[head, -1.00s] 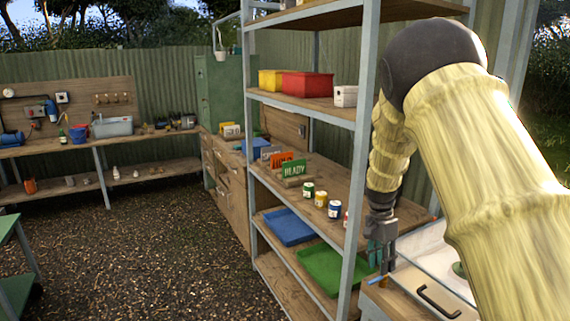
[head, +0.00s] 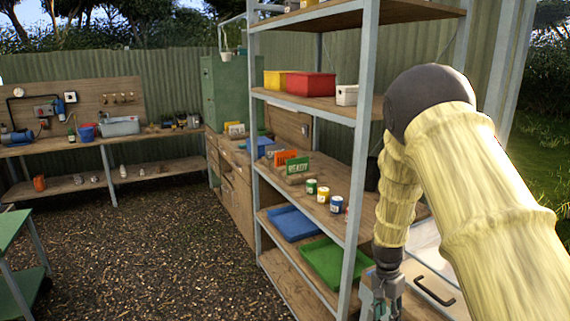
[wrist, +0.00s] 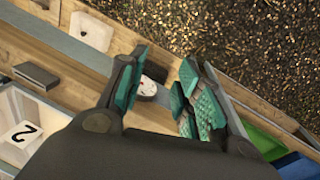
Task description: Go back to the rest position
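My gripper (head: 386,292) hangs pointing down at the lower right of the head view, in front of the shelf rack, with its lower end near the frame's bottom edge. In the wrist view its two teal-padded fingers (wrist: 160,95) stand apart, and no object is seen held between them. A small round white thing with a red mark (wrist: 147,87) shows in the gap, seemingly well beyond the fingertips. My arm reaches up and to the right from the gripper.
The shelf rack (head: 358,165) stands left of my gripper. It bears several small cans (head: 323,194), a blue tray (head: 294,223) and a green tray (head: 336,262). Open gravel (head: 150,240) fills the left foreground.

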